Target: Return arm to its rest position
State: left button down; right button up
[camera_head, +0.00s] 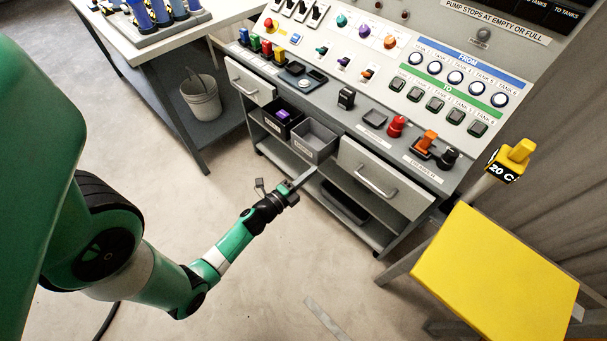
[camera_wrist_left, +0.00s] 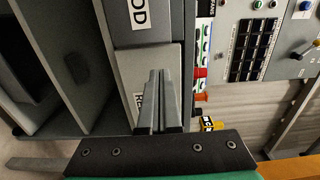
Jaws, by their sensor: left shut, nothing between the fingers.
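My left arm reaches in from the left in the head view, over the floor in front of the control console (camera_head: 350,120). My left gripper (camera_head: 309,175) is shut and empty. In the head view its fingers point up and right, near the front of the console below the grey bin (camera_head: 314,140). In the left wrist view the two fingers (camera_wrist_left: 160,98) lie together with nothing between them, in front of a grey labelled front. I cannot tell whether they touch it. My right gripper is in neither view.
A drawer with a handle (camera_head: 376,182) and a black bin (camera_head: 283,117) are beside the grey bin. A yellow-topped stand (camera_head: 495,275) is at the right. A side table (camera_head: 165,55) and a bucket (camera_head: 201,98) are at the upper left. Floor around my forearm is mostly clear.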

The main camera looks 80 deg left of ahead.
pick_arm(q)
jog(key=shift+v, duration=1.1)
